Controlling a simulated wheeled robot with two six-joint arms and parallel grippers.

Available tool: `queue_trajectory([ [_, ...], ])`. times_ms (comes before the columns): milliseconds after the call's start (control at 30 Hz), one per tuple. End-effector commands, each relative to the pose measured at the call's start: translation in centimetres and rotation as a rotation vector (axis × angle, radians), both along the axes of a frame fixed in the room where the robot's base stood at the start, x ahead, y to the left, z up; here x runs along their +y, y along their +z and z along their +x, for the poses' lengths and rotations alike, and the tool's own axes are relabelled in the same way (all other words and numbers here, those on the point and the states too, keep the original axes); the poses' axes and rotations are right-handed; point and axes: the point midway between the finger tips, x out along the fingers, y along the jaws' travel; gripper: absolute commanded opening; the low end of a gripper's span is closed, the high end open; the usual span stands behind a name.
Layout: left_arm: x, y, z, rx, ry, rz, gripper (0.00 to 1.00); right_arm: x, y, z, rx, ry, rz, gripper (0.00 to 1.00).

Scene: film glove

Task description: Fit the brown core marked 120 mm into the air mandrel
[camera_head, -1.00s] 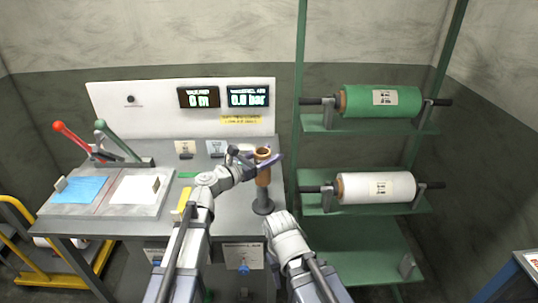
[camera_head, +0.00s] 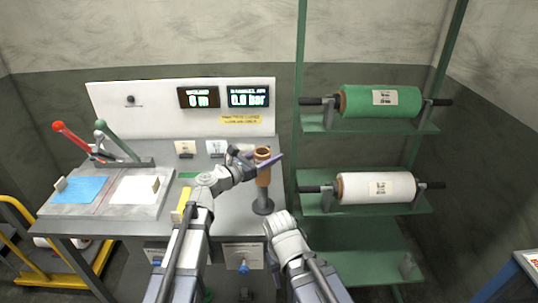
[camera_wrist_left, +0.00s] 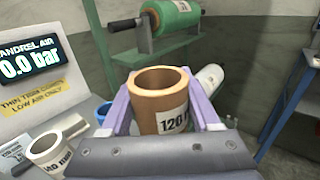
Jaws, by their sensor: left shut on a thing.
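The brown core (camera_head: 263,172) is an upright hollow tube. In the left wrist view the core (camera_wrist_left: 158,98) shows a white label reading 120 and an open top. My left gripper (camera_head: 268,159) is shut on it, with purple fingers on both sides. A dark stand with a round base (camera_head: 263,206), which looks like the air mandrel, is directly below the core in the head view. I cannot tell whether the core is around its post or above it. My right arm is at lower middle; its fingers do not show.
A pale core (camera_wrist_left: 50,152) stands at lower left in the wrist view. The bench panel display (camera_head: 248,97) reads 0.0 bar. A green rack to the right holds a green roll (camera_head: 358,101) and a white roll (camera_head: 360,188).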

Motion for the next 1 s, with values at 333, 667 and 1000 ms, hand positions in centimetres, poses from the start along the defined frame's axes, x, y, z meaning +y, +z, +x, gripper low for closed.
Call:
queue_trajectory([
  [333, 0.0, -0.5, 0.0, 0.000, 0.000, 0.000, 0.09, 0.0, -0.5, 0.0, 0.000, 0.000, 0.000, 0.50],
  [667, 0.0, -1.3, 0.0, 0.000, 0.000, 0.000, 0.09, 0.0, -1.3, 0.0, 0.000, 0.000, 0.000, 0.50],
  [1000, 0.0, -2.1, 0.0, 0.000, 0.000, 0.000, 0.09, 0.0, -2.1, 0.0, 0.000, 0.000, 0.000, 0.50],
])
